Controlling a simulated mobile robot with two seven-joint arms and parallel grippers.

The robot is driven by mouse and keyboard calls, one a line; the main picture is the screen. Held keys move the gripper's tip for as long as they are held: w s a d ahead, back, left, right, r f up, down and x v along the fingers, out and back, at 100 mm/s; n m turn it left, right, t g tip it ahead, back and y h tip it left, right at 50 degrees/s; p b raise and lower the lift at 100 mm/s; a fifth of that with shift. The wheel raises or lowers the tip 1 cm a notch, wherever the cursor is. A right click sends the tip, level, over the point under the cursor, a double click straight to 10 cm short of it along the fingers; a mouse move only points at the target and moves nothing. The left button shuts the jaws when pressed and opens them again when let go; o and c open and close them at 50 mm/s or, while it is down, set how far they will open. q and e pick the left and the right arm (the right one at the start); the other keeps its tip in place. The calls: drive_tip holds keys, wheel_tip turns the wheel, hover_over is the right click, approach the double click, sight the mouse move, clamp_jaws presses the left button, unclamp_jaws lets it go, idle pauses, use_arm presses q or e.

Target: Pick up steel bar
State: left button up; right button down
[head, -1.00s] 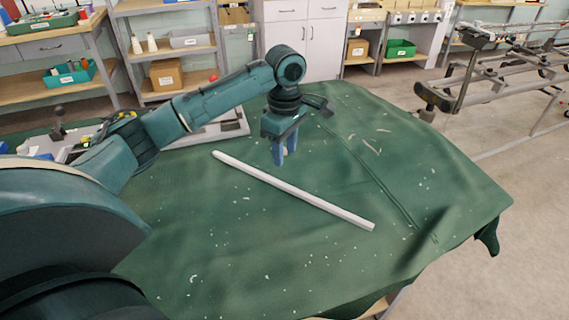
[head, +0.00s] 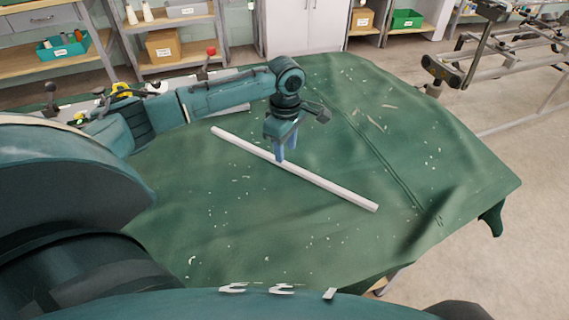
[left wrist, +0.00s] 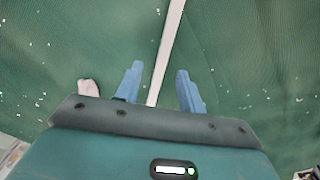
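The steel bar (head: 332,186) is a long, pale, straight bar lying diagonally on the green cloth. My left gripper (head: 286,160) points down over the bar's middle, its blue fingers at the bar and hiding a short stretch of it. In the left wrist view the bar (left wrist: 167,52) runs between the two spread fingers of the left gripper (left wrist: 160,70), with a gap on each side. The gripper is open and holds nothing. The bar's near end in that view passes behind the gripper body. My right gripper is not in view.
The green cloth (head: 210,225) covers the table, is wrinkled and carries small pale scraps. Several tools and a tray lie behind my left arm. Shelves with a teal bin (head: 62,48) and a metal frame (head: 500,60) stand beyond. Cloth around the bar is mostly clear.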

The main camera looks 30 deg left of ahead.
sight(285, 162)
use_arm(q)
drive_tip(key=shift+s+f, duration=0.15)
drive_tip(key=shift+f, duration=1.8)
drive_tip(key=shift+c, duration=0.6)
clamp_jaws()
drive_tip(key=shift+r, duration=0.15)
